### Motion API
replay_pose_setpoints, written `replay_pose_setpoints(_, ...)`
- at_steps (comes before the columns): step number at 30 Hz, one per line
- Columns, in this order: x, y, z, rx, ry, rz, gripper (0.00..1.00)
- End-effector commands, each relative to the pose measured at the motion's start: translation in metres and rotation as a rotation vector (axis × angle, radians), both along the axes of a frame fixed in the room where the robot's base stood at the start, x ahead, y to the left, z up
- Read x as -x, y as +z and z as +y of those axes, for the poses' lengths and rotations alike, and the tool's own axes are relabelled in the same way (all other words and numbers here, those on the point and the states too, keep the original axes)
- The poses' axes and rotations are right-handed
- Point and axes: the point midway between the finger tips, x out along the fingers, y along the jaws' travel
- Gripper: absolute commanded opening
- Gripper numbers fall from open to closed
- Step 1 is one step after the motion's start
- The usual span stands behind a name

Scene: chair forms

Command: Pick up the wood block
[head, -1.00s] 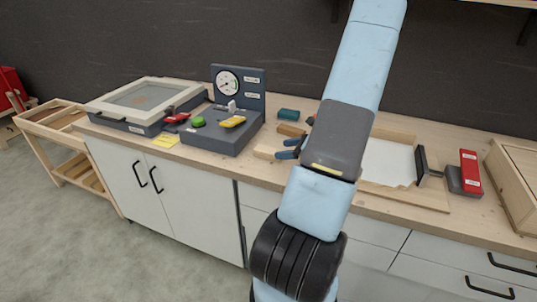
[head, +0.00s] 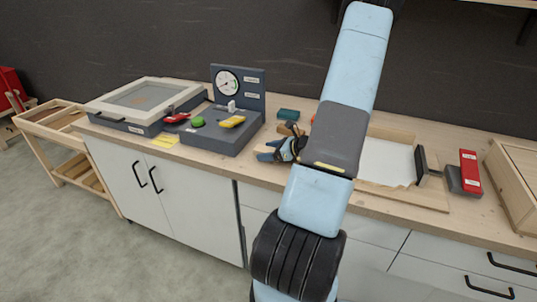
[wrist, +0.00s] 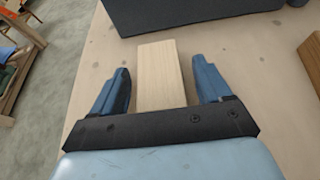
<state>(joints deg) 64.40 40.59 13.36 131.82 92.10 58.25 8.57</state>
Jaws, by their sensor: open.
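The pale wood block (wrist: 161,75) lies on the bench top between the two blue fingers of my gripper in the wrist view. My gripper (wrist: 159,72) is open, with one finger on each side of the block and a small gap at each side. The near end of the block is hidden behind the black gripper body. In the head view my gripper (head: 266,152) is low over the bench's front part, right of the grey gauge unit, and largely covers the block there.
The grey gauge unit (head: 214,139) stands close beyond the block. A wooden tray with white sheet (head: 388,162) and a red-topped tool (head: 468,168) are farther right.

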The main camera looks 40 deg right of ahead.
Motion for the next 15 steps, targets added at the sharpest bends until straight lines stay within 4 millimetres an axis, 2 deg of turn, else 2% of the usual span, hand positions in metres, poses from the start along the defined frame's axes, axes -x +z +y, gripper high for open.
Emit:
replay_pose_setpoints(2, 0.0002, 0.0001, -0.0001, 0.000, 0.000, 0.000, 0.74)
replay_pose_setpoints(15, 0.0004, 0.0001, -0.0001, -0.001, 0.000, 0.000, 0.32)
